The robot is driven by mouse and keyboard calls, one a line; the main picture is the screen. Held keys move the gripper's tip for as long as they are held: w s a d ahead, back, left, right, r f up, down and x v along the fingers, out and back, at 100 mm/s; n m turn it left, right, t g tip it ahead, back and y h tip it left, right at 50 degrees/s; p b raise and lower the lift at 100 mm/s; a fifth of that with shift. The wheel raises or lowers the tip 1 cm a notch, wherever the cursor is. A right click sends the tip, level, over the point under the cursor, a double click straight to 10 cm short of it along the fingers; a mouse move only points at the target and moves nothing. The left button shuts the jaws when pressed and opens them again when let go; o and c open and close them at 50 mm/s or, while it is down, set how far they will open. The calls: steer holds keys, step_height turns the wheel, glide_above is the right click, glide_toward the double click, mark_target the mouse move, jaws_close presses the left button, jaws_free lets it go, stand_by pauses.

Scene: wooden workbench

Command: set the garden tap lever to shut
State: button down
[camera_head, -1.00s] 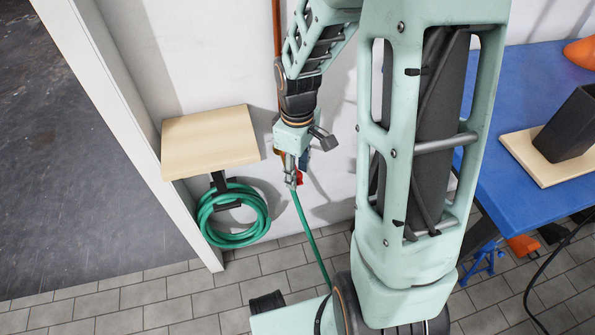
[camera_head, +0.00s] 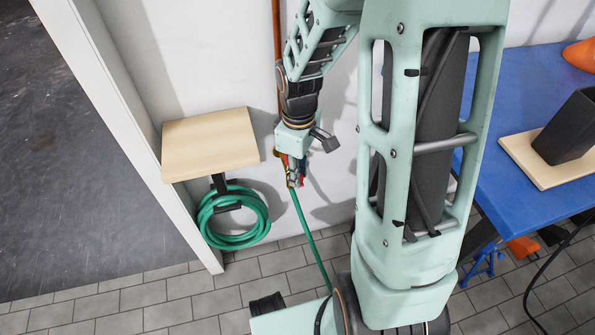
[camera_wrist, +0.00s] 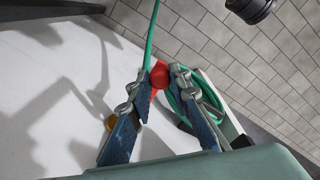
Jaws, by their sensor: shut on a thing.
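The garden tap is on the white wall, mostly hidden behind my gripper (camera_head: 296,174) in the head view. Its red lever (camera_wrist: 159,75) shows between my fingertips in the wrist view, and a bit of red shows beside the fingers in the head view. My gripper (camera_wrist: 157,82) is shut on the red lever, with one finger on each side. A brass-coloured part (camera_wrist: 109,123) shows beside the left finger in the wrist view. How far the lever is turned cannot be told.
A green hose (camera_head: 308,228) runs down from the tap to the tiled floor. A coiled hose (camera_head: 232,240) hangs under a small wooden shelf (camera_head: 210,143) at the left. A blue table (camera_head: 500,226) stands at the right. A copper pipe (camera_head: 277,40) runs up the wall.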

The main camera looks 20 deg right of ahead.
steer(key=w+d+n+p, duration=0.8)
steer(key=n+p, duration=0.9)
steer(key=shift+w, duration=0.35)
stand_by(0.4)
steer(key=c, duration=1.8)
jaws_free()
steer(key=shift+o, duration=0.2)
steer(key=shift+r, duration=0.15)
step_height(320, 180, up, 12)
